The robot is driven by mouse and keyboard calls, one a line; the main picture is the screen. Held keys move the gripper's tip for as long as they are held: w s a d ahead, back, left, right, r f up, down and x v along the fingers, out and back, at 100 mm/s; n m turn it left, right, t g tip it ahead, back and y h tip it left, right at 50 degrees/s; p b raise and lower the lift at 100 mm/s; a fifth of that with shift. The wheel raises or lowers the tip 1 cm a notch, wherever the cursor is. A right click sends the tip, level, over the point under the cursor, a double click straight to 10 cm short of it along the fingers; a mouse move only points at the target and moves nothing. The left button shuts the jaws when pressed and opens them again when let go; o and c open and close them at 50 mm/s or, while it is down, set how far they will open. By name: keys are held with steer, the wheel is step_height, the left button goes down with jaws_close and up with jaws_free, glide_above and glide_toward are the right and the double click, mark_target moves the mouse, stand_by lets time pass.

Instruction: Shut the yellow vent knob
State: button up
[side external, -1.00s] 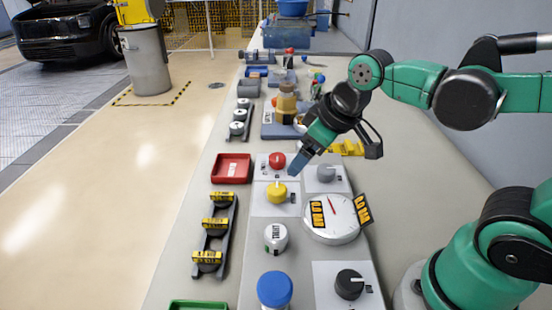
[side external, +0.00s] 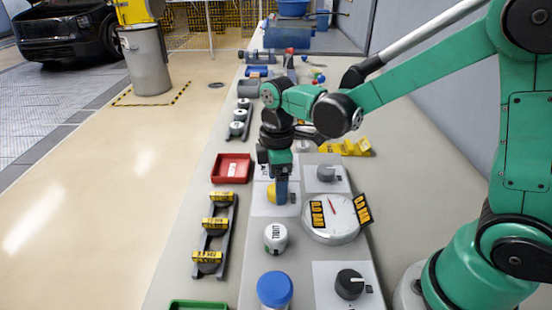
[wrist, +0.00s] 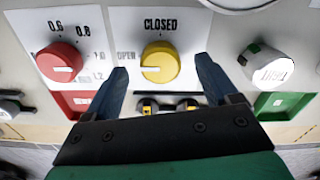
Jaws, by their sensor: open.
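The yellow vent knob (wrist: 160,62) is at the top middle of the wrist view, on a white plate. The word CLOSED stands above it and OPEN to its left. The white line on its face runs sideways, toward the OPEN side. My gripper (wrist: 162,68) is open, with one blue finger on each side of the knob in this view. I see no clear contact. In the side view my gripper (side external: 281,198) points straight down at the yellow knob (side external: 270,194) and hides most of it.
A red knob (wrist: 58,62) is beside the yellow one. A white cap (side external: 276,238), a dial gauge (side external: 320,233) and a grey knob (side external: 327,172) stand close by. A blue cap (side external: 275,287) and a black knob (side external: 349,284) are nearer the camera. A red tray (side external: 232,155) lies left.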

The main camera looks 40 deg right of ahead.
steer(key=shift+f, duration=0.55)
jaws_close()
